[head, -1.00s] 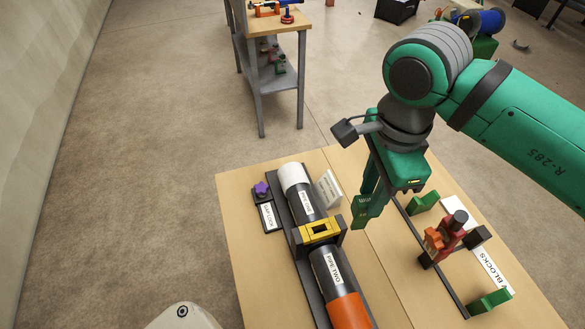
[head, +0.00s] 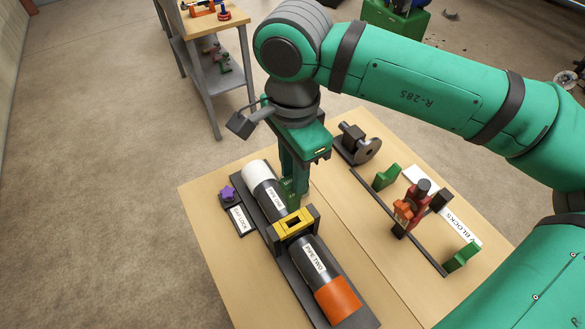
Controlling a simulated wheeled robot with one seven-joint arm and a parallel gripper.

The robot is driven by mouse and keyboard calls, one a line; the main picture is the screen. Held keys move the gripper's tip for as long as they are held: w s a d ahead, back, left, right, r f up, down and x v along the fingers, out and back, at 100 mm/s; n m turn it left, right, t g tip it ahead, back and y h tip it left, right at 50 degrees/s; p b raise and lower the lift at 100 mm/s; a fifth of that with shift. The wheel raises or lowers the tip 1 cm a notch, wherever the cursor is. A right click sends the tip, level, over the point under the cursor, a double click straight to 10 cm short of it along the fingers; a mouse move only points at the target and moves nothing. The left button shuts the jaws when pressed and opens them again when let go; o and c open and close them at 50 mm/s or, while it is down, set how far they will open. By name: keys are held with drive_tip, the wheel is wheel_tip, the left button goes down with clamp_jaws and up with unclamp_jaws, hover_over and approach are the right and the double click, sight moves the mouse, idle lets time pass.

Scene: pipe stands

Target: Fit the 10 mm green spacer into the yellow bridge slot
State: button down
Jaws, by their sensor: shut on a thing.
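The yellow bridge (head: 282,229) stands across the dark pipe on the near table, between black side posts, with a dark slot in its top. My gripper (head: 291,186) points down just behind the bridge in the picture, by the part of the pipe with the white end. It is shut on the green spacer (head: 289,193), whose lower end shows at the fingertips. Spacer and fingers are both green, so their border is hard to see. The spacer looks apart from the slot. Its size mark is not readable.
The pipe (head: 316,264) has a white end (head: 256,172) and an orange end (head: 338,299). A purple knob (head: 228,193) sits at left. At right are green blocks (head: 387,177), a red and orange fixture (head: 407,210) and a grey disc device (head: 359,147). A shelf table (head: 209,50) stands behind.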

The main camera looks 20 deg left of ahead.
hover_over(293, 209)
drive_tip(key=shift+w+a+f, duration=0.1)
drive_tip(key=shift+w+f, duration=0.1)
drive_tip(key=shift+f, duration=1.15)
drive_tip(key=shift+w+f, duration=0.15)
drive_tip(key=shift+f, duration=5.4)
drive_tip(key=c, duration=1.4)
unclamp_jaws()
drive_tip(key=shift+r, duration=0.1)
drive_tip(key=shift+r, duration=2.45)
